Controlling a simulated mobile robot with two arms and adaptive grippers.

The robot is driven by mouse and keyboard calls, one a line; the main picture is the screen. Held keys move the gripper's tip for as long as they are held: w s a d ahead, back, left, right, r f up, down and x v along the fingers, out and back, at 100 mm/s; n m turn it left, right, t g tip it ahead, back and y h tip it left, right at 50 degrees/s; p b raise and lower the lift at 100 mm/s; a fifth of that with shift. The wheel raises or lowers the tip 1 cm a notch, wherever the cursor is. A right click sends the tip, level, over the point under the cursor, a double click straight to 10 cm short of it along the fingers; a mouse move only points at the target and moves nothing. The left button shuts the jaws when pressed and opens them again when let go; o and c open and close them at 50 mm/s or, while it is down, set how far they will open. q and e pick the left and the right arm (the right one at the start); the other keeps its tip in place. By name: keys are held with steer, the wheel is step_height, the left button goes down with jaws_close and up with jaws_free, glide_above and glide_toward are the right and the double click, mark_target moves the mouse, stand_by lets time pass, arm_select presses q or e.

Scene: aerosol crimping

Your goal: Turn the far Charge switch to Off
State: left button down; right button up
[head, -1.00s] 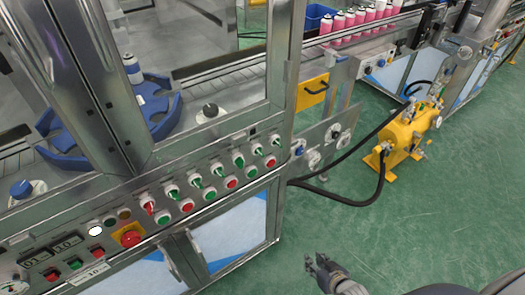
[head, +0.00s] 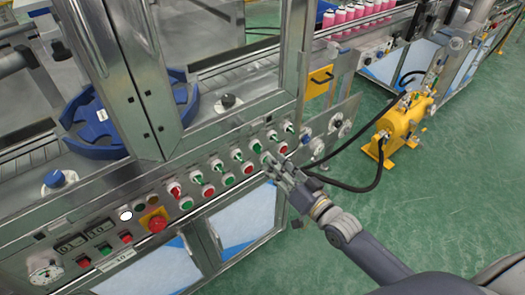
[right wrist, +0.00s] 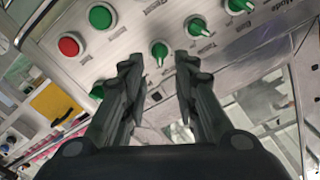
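A row of switches runs along the machine's sloped front panel (head: 120,222) in the head view. The labels are too small or blurred to read, so I cannot tell which is the far Charge switch. My right gripper (head: 268,162) is at the panel near the far part of the row. In the right wrist view my right gripper (right wrist: 159,64) is open and empty. A green knob (right wrist: 160,50) shows between its fingertips; contact cannot be told. My left gripper is not in view.
Red and green push buttons, such as this red button (head: 208,190), line the panel below the switches. A red emergency stop (head: 157,222) sits at the near end. A yellow pump unit (head: 402,125) with black hoses stands on the green floor. Open floor lies right of the machine.

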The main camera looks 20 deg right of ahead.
mark_target(258, 149)
steer(key=x, duration=0.7)
steer(key=shift+s+f, duration=0.1)
jaws_close()
